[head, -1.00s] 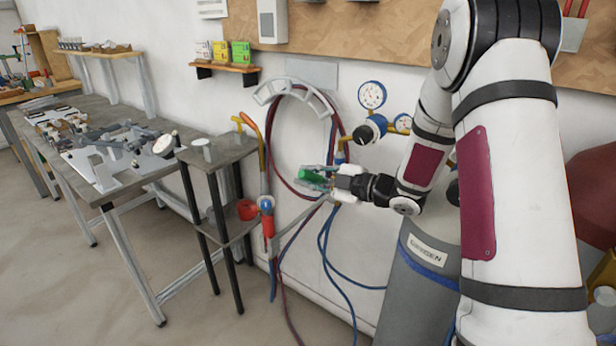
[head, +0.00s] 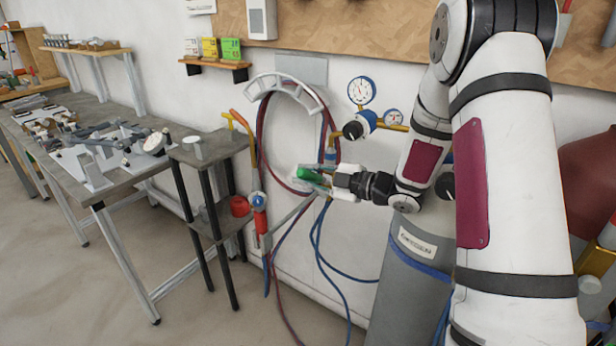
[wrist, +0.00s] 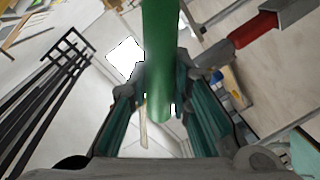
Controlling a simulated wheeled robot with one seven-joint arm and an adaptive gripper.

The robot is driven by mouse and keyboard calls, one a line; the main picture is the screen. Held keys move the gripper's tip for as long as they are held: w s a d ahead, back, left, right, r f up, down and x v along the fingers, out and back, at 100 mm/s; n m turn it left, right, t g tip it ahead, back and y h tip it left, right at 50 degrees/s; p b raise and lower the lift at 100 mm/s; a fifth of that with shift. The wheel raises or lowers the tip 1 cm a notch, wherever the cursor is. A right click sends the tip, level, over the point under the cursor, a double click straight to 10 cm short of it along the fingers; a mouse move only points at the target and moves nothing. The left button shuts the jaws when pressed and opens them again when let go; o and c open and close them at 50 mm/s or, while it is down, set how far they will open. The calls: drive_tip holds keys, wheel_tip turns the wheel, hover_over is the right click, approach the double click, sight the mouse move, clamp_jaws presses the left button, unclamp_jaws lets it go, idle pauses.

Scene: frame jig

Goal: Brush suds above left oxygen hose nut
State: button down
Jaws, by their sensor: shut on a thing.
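My gripper (head: 325,182) is shut on a green-handled tool, whose green handle (head: 308,174) sticks out to the left of the fingers in the head view. In the wrist view the green handle (wrist: 159,60) runs between the two fingers (wrist: 160,115); its brush end cannot be made out. The hose connection (head: 331,155) under the regulator is just above my gripper, partly hidden. Whether any suds lie there cannot be told.
Red and blue hoses (head: 262,140) hang from a wall hanger (head: 285,84). A torch (head: 260,215) hangs left of my gripper. A small stand (head: 215,148) holds a red cup (head: 240,206). The grey oxygen cylinder (head: 405,290) stands below my arm. A workbench (head: 85,190) is at left.

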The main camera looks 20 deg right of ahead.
drive_tip(key=shift+w+a+r, duration=0.1)
drive_tip(key=shift+w+a, duration=0.15)
drive_tip(key=shift+w, duration=0.25)
drive_tip(key=shift+w+a+r, duration=0.1)
drive_tip(key=shift+w+a, duration=0.15)
drive_tip(key=shift+w, duration=0.2)
drive_tip(key=s+a, duration=0.3)
drive_tip(key=a, duration=0.2)
drive_tip(key=shift+s, duration=0.25)
drive_tip(key=shift+a, duration=0.15)
drive_tip(key=shift+s+a, duration=0.9)
drive_tip(key=shift+a, duration=0.25)
